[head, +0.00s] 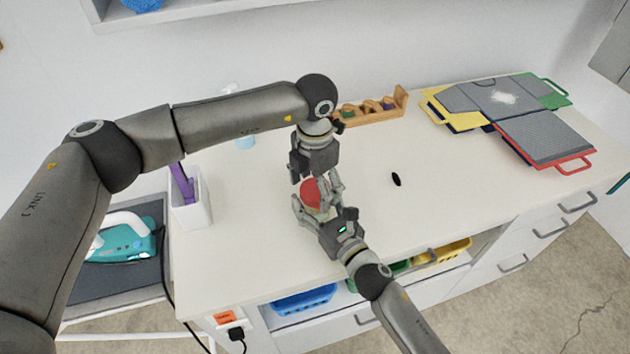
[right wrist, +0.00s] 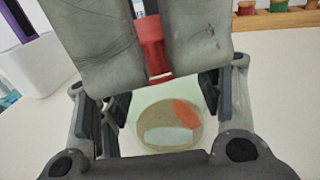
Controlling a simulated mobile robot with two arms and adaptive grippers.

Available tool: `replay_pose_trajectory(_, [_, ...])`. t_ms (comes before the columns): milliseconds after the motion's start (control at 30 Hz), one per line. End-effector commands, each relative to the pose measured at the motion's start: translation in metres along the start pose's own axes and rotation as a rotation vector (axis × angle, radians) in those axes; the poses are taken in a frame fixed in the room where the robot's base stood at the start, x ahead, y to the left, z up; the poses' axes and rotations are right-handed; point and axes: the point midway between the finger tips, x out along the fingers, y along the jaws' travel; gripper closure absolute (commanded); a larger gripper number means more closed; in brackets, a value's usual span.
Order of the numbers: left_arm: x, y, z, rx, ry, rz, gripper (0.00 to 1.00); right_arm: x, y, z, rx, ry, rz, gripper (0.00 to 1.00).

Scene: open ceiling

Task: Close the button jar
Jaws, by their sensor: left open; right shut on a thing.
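The pale, see-through jar (right wrist: 165,125) is between the fingers of my right gripper (right wrist: 163,112), which is shut on it. An orange-red button and a whitish button show inside it in the right wrist view. The red lid (head: 309,193) shows at the jar's top in the head view, and as a red part (right wrist: 151,45) between grey fingers in the right wrist view. Whether it is seated on the jar I cannot tell. My left gripper (head: 318,180) points down from above, open, with its fingers close around the lid; contact is unclear. My right gripper also shows in the head view (head: 318,203).
A small black oval (head: 396,179) lies on the white tabletop (head: 250,240) to the right. A wooden rack (head: 370,112) stands behind, coloured folders (head: 500,105) at back right, a white holder (head: 190,205) at left. The table's front edge is near my right arm.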

Motion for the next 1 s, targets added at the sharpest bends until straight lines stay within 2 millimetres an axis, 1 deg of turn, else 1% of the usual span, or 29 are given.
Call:
replay_pose_trajectory(67, [-0.0001,-0.0001,0.0001,0.000,0.000,0.000,0.26,0.0000,-0.0002,-0.0001,0.000,0.000,0.000,1.00])
replay_pose_trajectory(400, [-0.0004,0.0001,0.0001,0.000,0.000,0.000,0.70,-0.0001,-0.0001,-0.0001,-0.001,0.000,0.000,1.00])
replay_pose_trajectory(433, [-0.0004,0.0001,0.0001,0.000,0.000,0.000,0.72,-0.0001,-0.0001,-0.0001,-0.001,0.000,0.000,1.00])
replay_pose_trajectory(700, [-0.0004,0.0003,0.0001,0.007,0.000,0.000,0.73,-0.0001,-0.0001,-0.0001,-0.001,0.000,0.000,1.00])
replay_pose_trajectory(733, [-0.0004,0.0003,0.0001,0.007,0.000,0.000,0.41,-0.0001,0.0000,-0.0002,-0.001,0.000,0.000,1.00])
replay_pose_trajectory(900, [-0.0004,0.0002,0.0001,0.007,0.000,0.000,0.20,-0.0001,0.0000,-0.0001,-0.001,0.000,0.000,1.00])
replay_pose_trajectory(1000, [-0.0005,0.0002,0.0001,0.007,0.000,0.000,0.19,-0.0001,0.0000,-0.0002,-0.001,0.000,0.000,1.00])
